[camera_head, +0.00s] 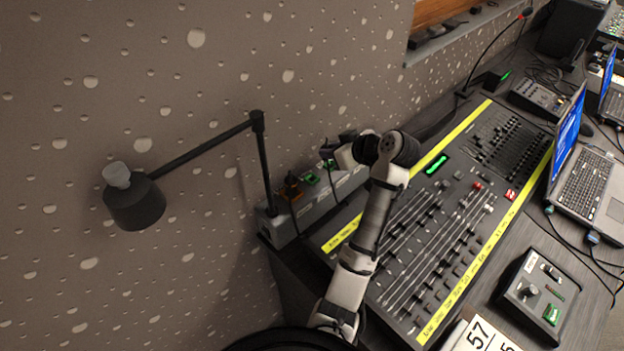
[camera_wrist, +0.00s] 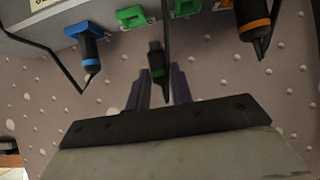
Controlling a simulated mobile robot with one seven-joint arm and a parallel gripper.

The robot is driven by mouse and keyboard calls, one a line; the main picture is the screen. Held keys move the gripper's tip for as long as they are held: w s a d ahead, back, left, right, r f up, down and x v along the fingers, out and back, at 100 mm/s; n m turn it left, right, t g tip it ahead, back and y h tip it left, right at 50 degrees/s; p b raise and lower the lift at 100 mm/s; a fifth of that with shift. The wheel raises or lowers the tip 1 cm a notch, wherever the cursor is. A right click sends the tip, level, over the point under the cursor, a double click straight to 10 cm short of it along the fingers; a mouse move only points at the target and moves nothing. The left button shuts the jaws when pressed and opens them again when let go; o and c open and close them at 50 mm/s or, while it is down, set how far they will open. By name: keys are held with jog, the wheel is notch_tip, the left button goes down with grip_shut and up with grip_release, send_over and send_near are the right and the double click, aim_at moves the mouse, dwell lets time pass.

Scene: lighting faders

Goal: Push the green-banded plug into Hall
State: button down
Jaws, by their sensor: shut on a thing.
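My gripper (camera_wrist: 160,82) is shut on the green-banded plug (camera_wrist: 157,67), a dark plug with a green ring, in the wrist view. The plug's tip points up toward the grey socket box (camera_wrist: 215,22) and appears apart from it. Two green sockets show on the box edge, one left of the plug (camera_wrist: 131,17) and one up and right of it (camera_wrist: 186,7). I cannot read which is Hall. In the head view the grey box (camera_head: 325,200) stands by the wall, and my wrist (camera_head: 375,150) hides part of it and the plug.
A blue-banded plug (camera_wrist: 87,40) sits in a blue socket at the left, and an orange-banded plug (camera_wrist: 253,22) is at the right. A dark cable runs close beside the held plug. A lamp (camera_head: 135,200) on a jointed arm stands left; the fader desk (camera_head: 440,235) lies right.

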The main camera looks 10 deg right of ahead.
jog(key=shift+s+a+f, duration=0.2)
jog(key=shift+s+a, duration=0.25)
jog(key=shift+a, duration=0.25)
jog(key=shift+s+a+f, duration=0.25)
jog(key=shift+s+a, duration=0.2)
jog(key=shift+a, duration=0.25)
jog(key=shift+s+a+f, duration=0.2)
jog(key=shift+s+a, duration=0.25)
jog(key=shift+a, duration=0.25)
jog(key=shift+f+b, duration=0.9)
jog(key=shift+f, duration=0.55)
dwell(0.6)
dwell(0.5)
jog(key=c, duration=1.1)
grip_release()
jog(key=shift+c, duration=1.3)
jog(key=shift+p+v, duration=0.8)
jog(key=shift+v, duration=2.75)
